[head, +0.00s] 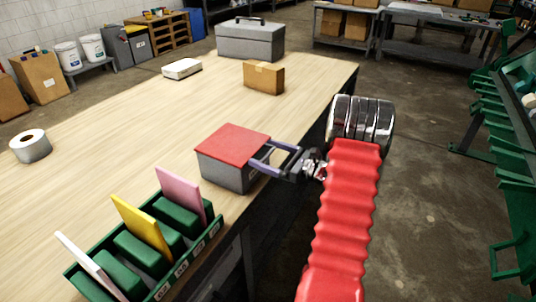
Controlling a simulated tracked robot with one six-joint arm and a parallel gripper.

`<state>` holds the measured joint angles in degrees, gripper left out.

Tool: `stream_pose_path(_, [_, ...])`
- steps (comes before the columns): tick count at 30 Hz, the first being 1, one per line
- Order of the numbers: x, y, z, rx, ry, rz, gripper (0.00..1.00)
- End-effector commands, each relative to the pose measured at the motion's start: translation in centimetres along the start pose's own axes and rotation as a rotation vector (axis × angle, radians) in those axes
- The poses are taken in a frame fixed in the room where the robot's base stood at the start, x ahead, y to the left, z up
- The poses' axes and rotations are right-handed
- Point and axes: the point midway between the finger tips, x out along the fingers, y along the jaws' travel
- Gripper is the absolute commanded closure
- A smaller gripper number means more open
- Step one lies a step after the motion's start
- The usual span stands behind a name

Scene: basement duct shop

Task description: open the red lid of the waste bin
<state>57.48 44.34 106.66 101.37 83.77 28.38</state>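The waste bin (222,170) is a grey box on the wooden bench, near its right edge. Its flat red lid (233,144) lies level on top and looks shut. My gripper (260,153) is at the right side of the bin, close to the lid's right edge. Its two purple-grey fingers are spread apart, with a visible gap between them. I cannot tell whether they touch the lid or the bin. The fingers partly hide the bin's right side.
A green rack (215,231) with white, yellow and pink cards stands in front of the bin. A cardboard box (264,78), a white device (182,68) and a grey toolbox (249,40) stand farther back. A tape roll (31,146) is at left. Bench between is clear.

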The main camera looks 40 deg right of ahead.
Motion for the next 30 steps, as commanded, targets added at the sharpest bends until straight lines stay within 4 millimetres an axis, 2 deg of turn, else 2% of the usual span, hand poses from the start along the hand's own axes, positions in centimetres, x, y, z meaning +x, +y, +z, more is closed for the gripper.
stream_pose_path(2, [-0.02, 0.00, -0.01, 0.000, 0.000, 0.000, 0.11])
stream_pose_path(19, [-0.05, -0.06, 0.01, 0.000, 0.000, -0.001, 0.51])
stream_pose_path(30, [-0.63, -0.60, 0.51, -0.002, 0.017, -0.015, 0.53])
